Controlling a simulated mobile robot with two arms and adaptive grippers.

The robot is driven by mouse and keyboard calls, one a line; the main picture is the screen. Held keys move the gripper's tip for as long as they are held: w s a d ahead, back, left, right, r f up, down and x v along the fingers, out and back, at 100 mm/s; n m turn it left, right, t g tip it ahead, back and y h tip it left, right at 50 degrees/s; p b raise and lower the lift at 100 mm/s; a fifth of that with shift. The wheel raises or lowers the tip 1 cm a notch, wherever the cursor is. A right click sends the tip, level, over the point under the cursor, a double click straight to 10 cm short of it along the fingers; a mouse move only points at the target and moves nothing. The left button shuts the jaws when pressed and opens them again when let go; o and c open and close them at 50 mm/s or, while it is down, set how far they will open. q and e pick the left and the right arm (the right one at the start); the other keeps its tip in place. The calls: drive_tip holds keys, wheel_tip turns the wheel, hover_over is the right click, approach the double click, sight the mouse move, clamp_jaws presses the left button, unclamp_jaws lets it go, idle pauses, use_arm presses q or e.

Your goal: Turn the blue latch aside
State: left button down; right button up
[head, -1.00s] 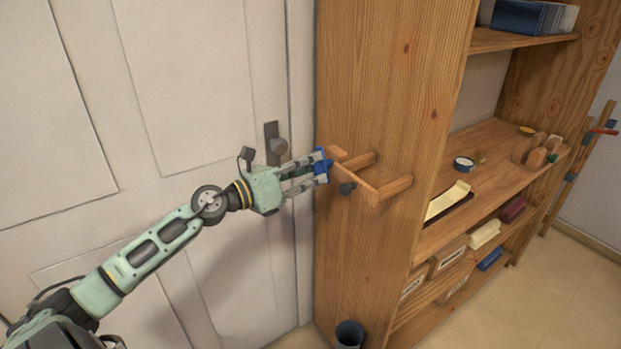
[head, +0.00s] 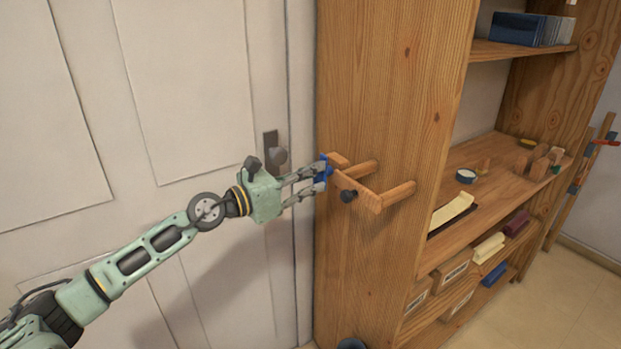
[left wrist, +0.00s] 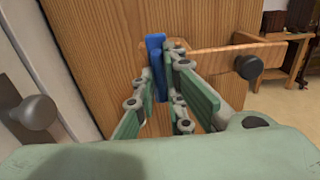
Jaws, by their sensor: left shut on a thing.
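The blue latch (head: 322,171) is a small upright piece at the left end of a wooden bar (head: 357,191) on the side of the wooden shelf unit. It also shows in the left wrist view (left wrist: 157,62), standing nearly upright between the fingers. My left gripper (head: 319,178) is shut on the blue latch; its fingers also show in the left wrist view (left wrist: 161,80), with green pads on either side of the blue. The fingers hide the latch's lower part. My right gripper is not in view.
A dark round knob (head: 348,195) sticks out of the wooden bar, close to the right of my gripper. Wooden pegs (head: 397,193) hold the bar off the panel. The white door (head: 200,90) with its grey doorknob (head: 278,156) is behind my arm.

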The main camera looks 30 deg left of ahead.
use_arm(q)
drive_tip(key=shift+f, duration=0.1)
drive_tip(key=c, duration=1.8)
unclamp_jaws()
drive_tip(key=shift+s+a, duration=0.2)
drive_tip(key=shift+s, duration=0.25)
drive_tip(key=v, duration=1.1)
